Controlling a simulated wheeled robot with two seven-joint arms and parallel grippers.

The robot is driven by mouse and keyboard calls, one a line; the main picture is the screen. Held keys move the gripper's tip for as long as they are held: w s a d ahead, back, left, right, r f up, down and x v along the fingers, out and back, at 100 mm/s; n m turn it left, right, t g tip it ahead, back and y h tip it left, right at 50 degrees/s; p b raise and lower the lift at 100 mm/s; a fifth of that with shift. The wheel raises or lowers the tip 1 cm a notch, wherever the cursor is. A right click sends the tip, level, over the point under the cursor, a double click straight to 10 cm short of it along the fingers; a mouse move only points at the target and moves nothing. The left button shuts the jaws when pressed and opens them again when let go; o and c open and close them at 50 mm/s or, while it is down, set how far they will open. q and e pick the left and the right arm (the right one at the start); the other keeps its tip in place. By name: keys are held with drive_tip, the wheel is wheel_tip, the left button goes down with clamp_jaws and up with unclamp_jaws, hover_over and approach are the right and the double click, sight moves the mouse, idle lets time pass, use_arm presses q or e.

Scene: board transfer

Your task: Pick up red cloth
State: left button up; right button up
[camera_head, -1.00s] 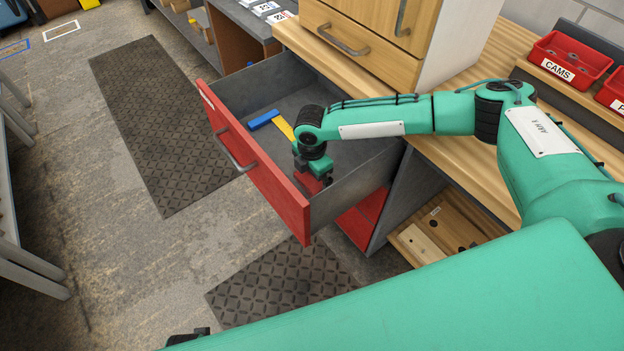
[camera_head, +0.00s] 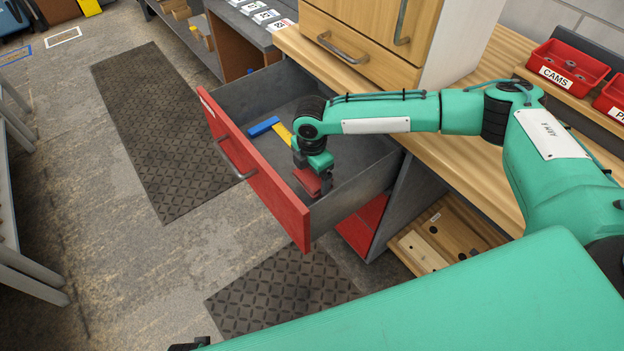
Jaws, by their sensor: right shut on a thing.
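The red cloth (camera_head: 308,180) is a small dark-red piece at the near end of the open drawer (camera_head: 362,178). My right gripper (camera_head: 321,184) reaches down into the drawer and is shut on the red cloth, which shows between and beside its fingers. I cannot tell whether the cloth still touches the drawer floor. A blue block (camera_head: 263,126) and a yellow strip (camera_head: 281,138) lie farther back in the drawer. Of my left arm, only a dark bit shows at the bottom edge, and its gripper cannot be made out.
The drawer's red front (camera_head: 262,185) with a metal handle (camera_head: 236,160) stands out from the wooden bench (camera_head: 455,150). A wooden cabinet (camera_head: 360,40) stands on the bench. Red bins (camera_head: 567,66) are at the upper right. Floor mats (camera_head: 165,130) lie at the left and below.

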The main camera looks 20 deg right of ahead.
sight(312, 175)
use_arm(q)
drive_tip(key=shift+s+a+f+p, duration=0.1)
drive_tip(key=shift+s+f+p, duration=0.15)
drive_tip(key=shift+f, duration=0.55)
drive_tip(key=shift+s+a+f+p, duration=0.1)
drive_tip(key=shift+s+f, duration=0.15)
drive_tip(key=shift+f, duration=0.5)
use_arm(e)
wheel_tip(312, 175, up, 16)
drive_tip(key=shift+f, duration=0.15)
